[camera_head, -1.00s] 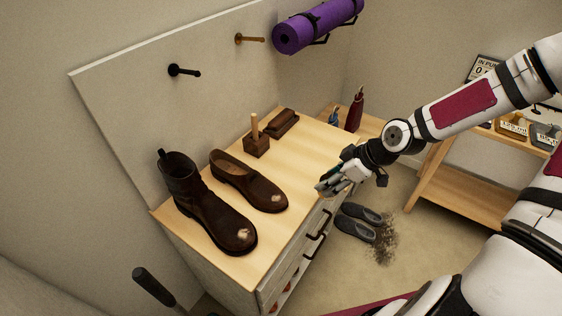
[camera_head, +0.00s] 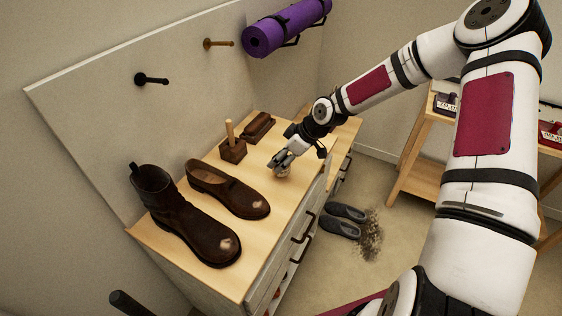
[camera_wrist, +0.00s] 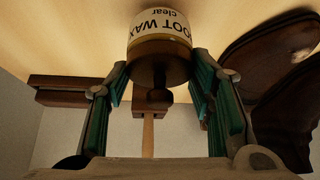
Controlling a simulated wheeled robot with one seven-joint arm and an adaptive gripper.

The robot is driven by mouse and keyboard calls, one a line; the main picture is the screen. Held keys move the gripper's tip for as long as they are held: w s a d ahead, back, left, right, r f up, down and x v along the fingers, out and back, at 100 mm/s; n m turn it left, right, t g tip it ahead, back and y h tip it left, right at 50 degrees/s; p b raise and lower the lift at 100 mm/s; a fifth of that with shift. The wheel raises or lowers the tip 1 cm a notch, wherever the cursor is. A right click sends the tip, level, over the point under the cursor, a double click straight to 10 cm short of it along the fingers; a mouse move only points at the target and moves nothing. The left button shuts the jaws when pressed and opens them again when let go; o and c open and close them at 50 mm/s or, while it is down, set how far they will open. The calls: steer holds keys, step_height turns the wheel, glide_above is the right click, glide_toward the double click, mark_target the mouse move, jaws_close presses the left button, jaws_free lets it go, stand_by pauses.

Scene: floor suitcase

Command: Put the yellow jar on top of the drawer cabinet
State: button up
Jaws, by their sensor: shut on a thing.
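The yellow jar (camera_wrist: 159,43) shows in the wrist view with a cream "BOOT WAX clear" label, a yellowish band and a dark brown lid. My gripper (camera_wrist: 160,85) is shut on it, with a teal-padded finger on each side. In the head view my gripper (camera_head: 283,163) is over the right part of the drawer cabinet's light wood top (camera_head: 251,238). The jar (camera_head: 283,173) is small and partly hidden there by the fingers. It is at or just above the top; I cannot tell whether it touches.
A brown boot (camera_head: 185,222), a brown shoe (camera_head: 228,192), a wooden-handled block brush (camera_head: 232,148) and another brush (camera_head: 259,127) stand on the cabinet. Hooks and a purple rolled mat (camera_head: 287,27) are on the wall behind. Grey slippers (camera_head: 343,219) lie on the floor.

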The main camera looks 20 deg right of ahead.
steer(key=shift+f, duration=0.85)
steer(key=shift+f, duration=0.15)
steer(key=o, duration=1.6)
